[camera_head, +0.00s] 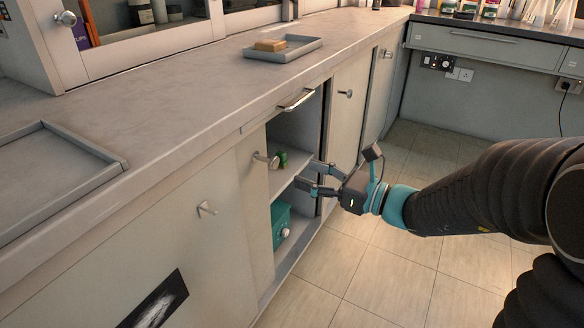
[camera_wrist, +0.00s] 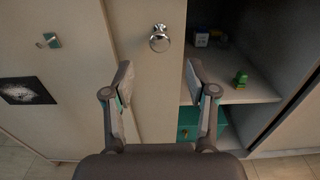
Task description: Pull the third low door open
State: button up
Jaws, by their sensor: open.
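A row of low pale doors runs under the long counter. A narrow door panel (camera_head: 257,205) with a round metal knob (camera_head: 262,158) stands left of an open compartment (camera_head: 292,128). In the wrist view the knob (camera_wrist: 159,39) shows just beyond my fingertips, between their lines and apart from both. My gripper (camera_head: 308,175) is open and empty, in front of the compartment and right of the knob, fingers pointing left. Another door (camera_head: 342,125) with a knob (camera_head: 345,93) stands right of the compartment. I cannot tell which door counts as third.
The compartment holds a teal box (camera_head: 281,223) below and a small green item (camera_head: 282,158) on its shelf. A bar handle (camera_head: 296,99) juts out under the counter edge. A tray with a sponge (camera_head: 270,45) sits above. The tiled floor at right is clear.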

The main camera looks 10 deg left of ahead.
jog(key=shift+v, duration=1.25)
